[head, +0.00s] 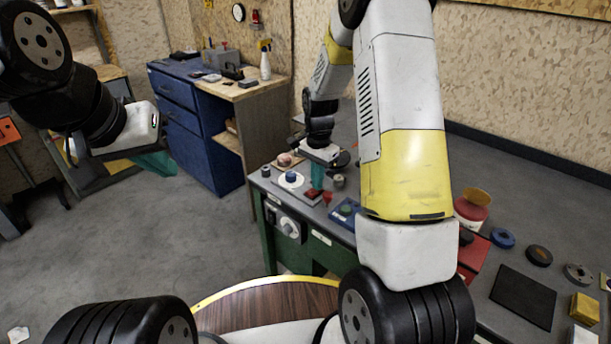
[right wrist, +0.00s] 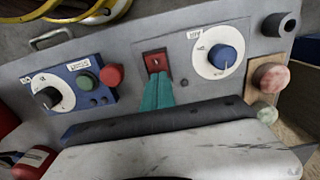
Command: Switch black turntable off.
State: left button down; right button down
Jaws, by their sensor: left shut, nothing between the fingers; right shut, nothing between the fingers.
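A grey control panel shows in the right wrist view, with a red switch plate (right wrist: 156,61) and a white dial with a blue knob (right wrist: 222,57). In the head view the red switch (head: 313,193) and blue-knobbed dial (head: 291,179) sit on the bench. My right gripper (right wrist: 157,80) is shut and empty, its teal fingertips at the lower edge of the red switch; contact cannot be told. It also shows in the head view (head: 316,188). My left gripper (head: 168,166) is shut and empty, over the floor at left. I cannot tell which thing is the black turntable.
A blue panel (right wrist: 101,96) holds a black-knobbed dial (right wrist: 48,96), a green button (right wrist: 85,82) and a red button (right wrist: 111,75). A pinkish knob (right wrist: 271,77) is at right. A black mat (head: 523,297) lies on the bench.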

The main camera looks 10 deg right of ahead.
notch_tip(320, 180, up, 7)
dwell(0.8)
